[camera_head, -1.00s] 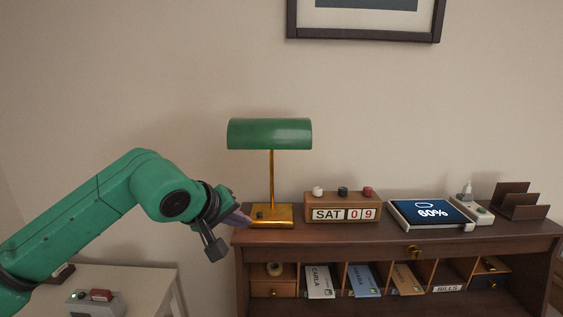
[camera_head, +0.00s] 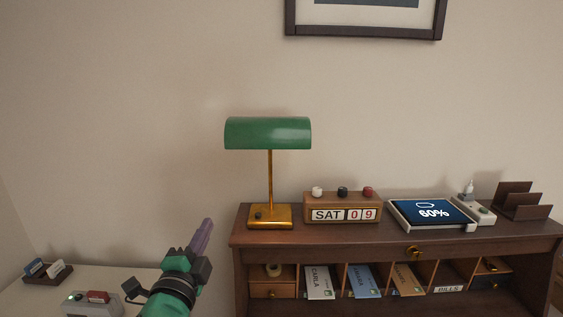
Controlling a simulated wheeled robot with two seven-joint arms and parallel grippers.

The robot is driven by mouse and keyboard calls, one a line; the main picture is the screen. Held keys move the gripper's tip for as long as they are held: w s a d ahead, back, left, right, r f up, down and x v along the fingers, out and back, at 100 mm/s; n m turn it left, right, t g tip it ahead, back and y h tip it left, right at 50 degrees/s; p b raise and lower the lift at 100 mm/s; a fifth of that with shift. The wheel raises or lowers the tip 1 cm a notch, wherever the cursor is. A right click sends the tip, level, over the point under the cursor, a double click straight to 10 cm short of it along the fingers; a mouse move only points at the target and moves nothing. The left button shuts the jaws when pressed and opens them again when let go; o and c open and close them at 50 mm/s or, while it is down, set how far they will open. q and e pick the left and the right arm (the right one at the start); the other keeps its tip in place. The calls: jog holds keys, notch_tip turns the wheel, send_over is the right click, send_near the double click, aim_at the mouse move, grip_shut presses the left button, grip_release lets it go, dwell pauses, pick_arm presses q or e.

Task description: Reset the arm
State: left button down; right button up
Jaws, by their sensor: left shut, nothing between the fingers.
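My left gripper (camera_head: 203,238) is at the lower left of the head view, on a green arm that comes up from the bottom edge. Its purple fingers are shut and empty, pointing up and slightly right. It is in front of the gap between the white side table and the wooden desk, left of the desk's edge and apart from the lamp. My right gripper is not in view.
The wooden desk (camera_head: 330,242) bears a green lamp (camera_head: 268,133), a calendar block (camera_head: 341,207), a tablet (camera_head: 432,213) and a letter rack (camera_head: 520,203). Envelopes stand in its slots. The white side table (camera_head: 40,297) holds a grey box (camera_head: 92,306) and a card holder (camera_head: 47,272).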

pick_arm(q)
jog(key=s+a+f+n+g+y, duration=0.1)
jog(key=s+a+f+n+g, duration=0.15)
jog(key=f, duration=0.45)
jog(key=s+a+f+n+g+y, duration=0.1)
jog(key=s+a+f+n+g, duration=0.1)
jog(key=s+f+n+g, duration=0.3)
jog(key=a+f+n+g+y, duration=0.1)
jog(key=a+f+n, duration=0.1)
jog(key=f, duration=0.6)
jog(key=s+f+n+g+h, duration=0.2)
jog(key=s+f+n+g, duration=0.4)
jog(key=s+f, duration=0.75)
jog(key=s+f+m+g, duration=0.1)
jog(key=s+f, duration=0.2)
jog(key=f, duration=0.8)
jog(key=s+f+g, duration=0.2)
jog(key=f, duration=1)
jog(key=s+a+f, duration=0.1)
jog(key=s+f, duration=0.5)
jog(key=s, duration=0.2)
jog(key=s+a+f, duration=0.2)
jog(key=s+f, duration=0.4)
jog(key=s, duration=0.1)
jog(key=shift+s+a+g, duration=0.25)
jog(key=shift+s+g, duration=0.1)
